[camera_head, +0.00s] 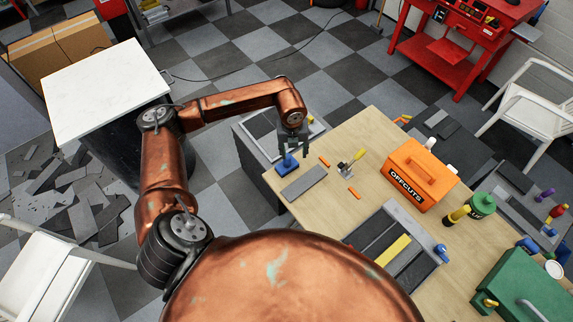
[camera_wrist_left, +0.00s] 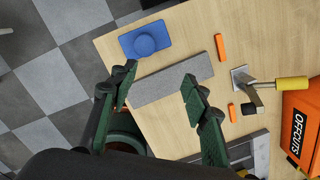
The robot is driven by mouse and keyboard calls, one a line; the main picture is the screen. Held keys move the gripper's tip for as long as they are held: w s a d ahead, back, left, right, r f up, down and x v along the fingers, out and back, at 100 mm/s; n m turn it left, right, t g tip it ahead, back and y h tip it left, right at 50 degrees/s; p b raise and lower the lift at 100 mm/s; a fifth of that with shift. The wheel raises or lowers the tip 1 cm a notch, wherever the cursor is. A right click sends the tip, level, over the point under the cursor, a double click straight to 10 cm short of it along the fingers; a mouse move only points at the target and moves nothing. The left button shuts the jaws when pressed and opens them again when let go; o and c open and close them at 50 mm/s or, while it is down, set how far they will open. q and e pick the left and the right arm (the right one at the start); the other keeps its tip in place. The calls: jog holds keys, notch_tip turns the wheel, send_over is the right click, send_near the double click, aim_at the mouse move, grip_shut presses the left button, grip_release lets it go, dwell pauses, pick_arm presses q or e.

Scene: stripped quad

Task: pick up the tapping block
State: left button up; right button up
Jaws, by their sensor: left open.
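A blue flat block with a round knob on top (camera_head: 285,165) stands at the table's near left corner. It also shows in the left wrist view (camera_wrist_left: 146,42), beyond my fingertips. A long grey bar (camera_head: 304,183) lies beside it and crosses the space beyond my fingers in the left wrist view (camera_wrist_left: 172,82). I cannot tell for certain which is the tapping block; the blue one has a grip-like knob. My left gripper (camera_head: 291,150) is open and empty, above the table near the blue block and partly in front of it. My right gripper is not in view.
The wooden table (camera_head: 372,131) also holds small orange pieces (camera_head: 324,161), a yellow-handled tool (camera_head: 357,156), an orange OFFCUTS box (camera_head: 420,173), a tray with grey strips (camera_head: 395,240) and a green canister (camera_head: 481,204). A grey cabinet (camera_head: 256,168) stands left of the table.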

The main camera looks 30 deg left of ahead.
aim_at(288, 157)
pick_arm(q)
jog(key=shift+w+a+f+y, duration=0.1)
jog(key=shift+a+f+y, duration=0.1)
jog(key=shift+a, duration=0.4)
jog(key=shift+w+a+f+y, duration=0.1)
jog(key=shift+a+y, duration=0.1)
jog(key=shift+a, duration=0.4)
jog(key=shift+a+f+p, duration=0.1)
jog(key=shift+f+p, duration=0.3)
jog(key=shift+f, duration=0.45)
jog(key=f, duration=0.1)
jog(key=f+p, duration=0.1)
jog(key=a+f, duration=0.1)
jog(key=f, duration=0.1)
jog(key=shift+w+p, duration=0.25)
jog(key=shift+p, duration=0.1)
jog(key=shift+w+f, duration=0.1)
jog(key=shift+f, duration=0.4)
grip_shut()
